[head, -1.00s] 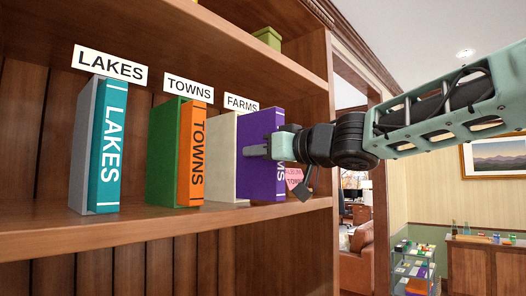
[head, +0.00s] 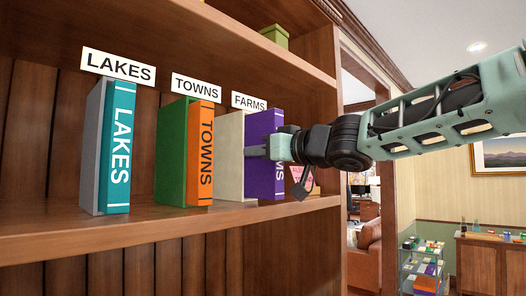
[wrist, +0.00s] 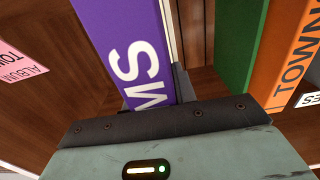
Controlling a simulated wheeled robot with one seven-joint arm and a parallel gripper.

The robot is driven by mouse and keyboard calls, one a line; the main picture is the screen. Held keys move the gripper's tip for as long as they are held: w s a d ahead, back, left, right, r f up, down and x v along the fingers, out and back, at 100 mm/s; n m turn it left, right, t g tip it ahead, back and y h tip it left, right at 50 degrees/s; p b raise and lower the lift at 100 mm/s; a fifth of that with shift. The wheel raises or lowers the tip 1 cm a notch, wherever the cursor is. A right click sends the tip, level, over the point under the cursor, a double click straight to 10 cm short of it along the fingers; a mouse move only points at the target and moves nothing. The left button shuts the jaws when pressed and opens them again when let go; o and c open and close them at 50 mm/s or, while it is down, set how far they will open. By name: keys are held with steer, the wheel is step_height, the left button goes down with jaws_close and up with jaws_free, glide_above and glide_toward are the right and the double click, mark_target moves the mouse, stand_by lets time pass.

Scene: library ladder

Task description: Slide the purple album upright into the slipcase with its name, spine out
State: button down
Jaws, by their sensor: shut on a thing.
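The purple album (head: 264,130) stands upright, its lettered spine facing out; the end of its name, "MS", shows in the wrist view (wrist: 130,45). It is partly inside the cream slipcase (head: 230,155) under the FARMS label (head: 248,102), with part of it still sticking out of the front. My gripper (head: 262,152) is shut on the album at mid-height, and hides the middle of the spine. In the wrist view my gripper (wrist: 150,110) covers the album's lower part. How deep the album sits in the slipcase is hard to tell.
The green slipcase with the orange TOWNS album (head: 200,155) and the grey slipcase with the teal LAKES album (head: 118,150) stand to the left. The upper shelf hangs above.

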steer(key=shift+a+r, duration=0.1)
steer(key=c, duration=1)
jaws_free()
steer(key=shift+c, duration=0.2)
steer(key=b+v, duration=0.3)
steer(key=v, duration=1.4)
steer(key=shift+s, duration=0.1)
